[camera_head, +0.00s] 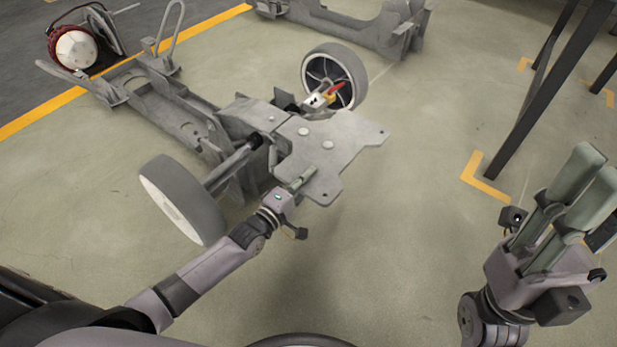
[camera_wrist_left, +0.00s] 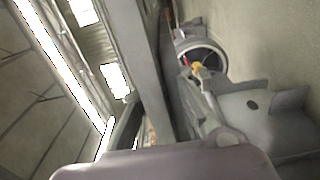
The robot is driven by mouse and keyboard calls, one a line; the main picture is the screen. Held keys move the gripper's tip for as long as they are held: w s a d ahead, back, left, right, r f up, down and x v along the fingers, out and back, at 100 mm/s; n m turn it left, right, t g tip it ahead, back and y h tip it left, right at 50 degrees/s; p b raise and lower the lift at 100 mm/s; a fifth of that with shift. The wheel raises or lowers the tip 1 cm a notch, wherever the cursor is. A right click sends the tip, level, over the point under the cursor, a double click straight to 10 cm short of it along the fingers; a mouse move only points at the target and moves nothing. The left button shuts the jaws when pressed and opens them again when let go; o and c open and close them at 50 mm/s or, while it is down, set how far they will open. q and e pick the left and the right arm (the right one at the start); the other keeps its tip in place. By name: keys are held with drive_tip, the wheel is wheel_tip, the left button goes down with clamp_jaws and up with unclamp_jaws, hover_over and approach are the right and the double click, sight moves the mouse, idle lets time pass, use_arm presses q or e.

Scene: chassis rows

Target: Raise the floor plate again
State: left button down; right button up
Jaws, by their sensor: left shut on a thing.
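The floor plate (camera_head: 335,150) is a flat grey plate with round bosses and small holes at its corners. It sits at the near end of the grey chassis (camera_head: 185,120), between two wheels. My left gripper (camera_head: 298,185) is shut on the plate's near edge. In the left wrist view a grey plate-like part (camera_wrist_left: 262,118) shows at the right, and the fingertips are not clear there. My right gripper (camera_head: 575,195) is raised at the right, its two green-grey fingers pointing up, holding nothing that I can see.
A near wheel (camera_head: 182,200) and a far wheel (camera_head: 335,75) flank the plate. A red and yellow part (camera_head: 333,92) lies by the far wheel. Another chassis (camera_head: 345,25) is at the back. Dark table legs (camera_head: 545,95) stand at the right. The floor right of the plate is clear.

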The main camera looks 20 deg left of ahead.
use_arm(q)
drive_tip(key=shift+r, duration=0.25)
drive_tip(key=c, duration=1.6)
unclamp_jaws()
drive_tip(key=shift+a, duration=0.1)
drive_tip(key=shift+c, duration=0.2)
drive_tip(key=shift+s+f, duration=0.1)
drive_tip(key=shift+s, duration=0.1)
drive_tip(key=v, duration=1.1)
drive_tip(key=shift+s, duration=0.3)
drive_tip(key=shift+a, duration=0.1)
